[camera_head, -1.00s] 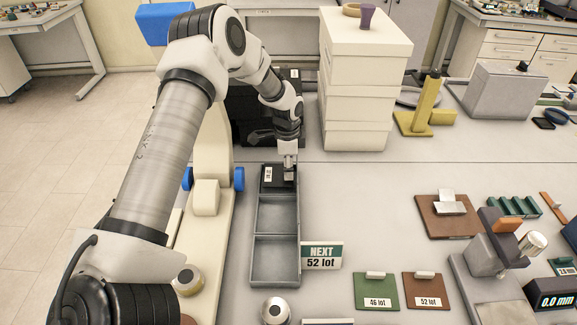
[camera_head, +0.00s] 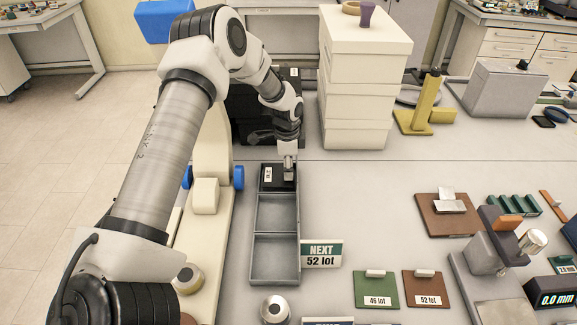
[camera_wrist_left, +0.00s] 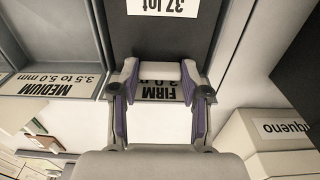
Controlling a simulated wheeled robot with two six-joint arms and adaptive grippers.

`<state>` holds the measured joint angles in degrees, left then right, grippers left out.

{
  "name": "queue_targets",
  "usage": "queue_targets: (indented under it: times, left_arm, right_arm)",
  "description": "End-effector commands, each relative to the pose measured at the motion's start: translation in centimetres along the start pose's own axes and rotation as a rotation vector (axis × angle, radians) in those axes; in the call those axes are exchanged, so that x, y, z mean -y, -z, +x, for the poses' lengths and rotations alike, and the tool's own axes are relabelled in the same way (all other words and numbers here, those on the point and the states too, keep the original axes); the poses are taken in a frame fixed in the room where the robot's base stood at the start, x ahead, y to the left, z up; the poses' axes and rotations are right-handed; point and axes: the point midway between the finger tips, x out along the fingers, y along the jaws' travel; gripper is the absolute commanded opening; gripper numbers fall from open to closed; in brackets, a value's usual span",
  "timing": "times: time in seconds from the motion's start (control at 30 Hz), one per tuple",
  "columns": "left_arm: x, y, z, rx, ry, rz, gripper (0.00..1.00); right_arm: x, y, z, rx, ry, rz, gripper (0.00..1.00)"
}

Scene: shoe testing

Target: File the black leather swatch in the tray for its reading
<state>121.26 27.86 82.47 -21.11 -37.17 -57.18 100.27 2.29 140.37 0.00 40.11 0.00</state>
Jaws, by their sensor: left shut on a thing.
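The black leather swatch (camera_head: 279,181) is at the far compartment of the grey three-compartment tray (camera_head: 274,237). In the wrist view the swatch (camera_wrist_left: 172,42) shows a white "37 lot" label and a pale grip tab (camera_wrist_left: 158,70). My left gripper (camera_head: 289,172) is over the far end of the tray; in the wrist view its fingers (camera_wrist_left: 159,85) are shut on the tab. The compartment's FIRM label (camera_wrist_left: 159,80) is partly hidden behind the tab. I cannot tell if the swatch touches the compartment floor. The middle and near compartments are empty. My right gripper is not in view.
A "NEXT 52 lot" sign (camera_head: 321,255) stands right of the tray. Green (camera_head: 376,290) and brown (camera_head: 423,289) swatches lie nearer. A gauge display (camera_head: 553,293) reads 0.0 mm. A stack of white boxes (camera_head: 360,85) stands behind right. The bench between is clear.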

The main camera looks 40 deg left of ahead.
Motion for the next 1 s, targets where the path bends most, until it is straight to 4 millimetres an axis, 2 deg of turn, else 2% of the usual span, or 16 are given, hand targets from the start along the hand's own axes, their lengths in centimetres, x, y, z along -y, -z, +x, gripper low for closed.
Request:
queue_targets:
  times: [1.0]
  left_arm:
    - [0.0,-0.1,2.7,0.001,0.0,0.0,0.18]
  right_arm:
    - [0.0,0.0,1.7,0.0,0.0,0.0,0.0]
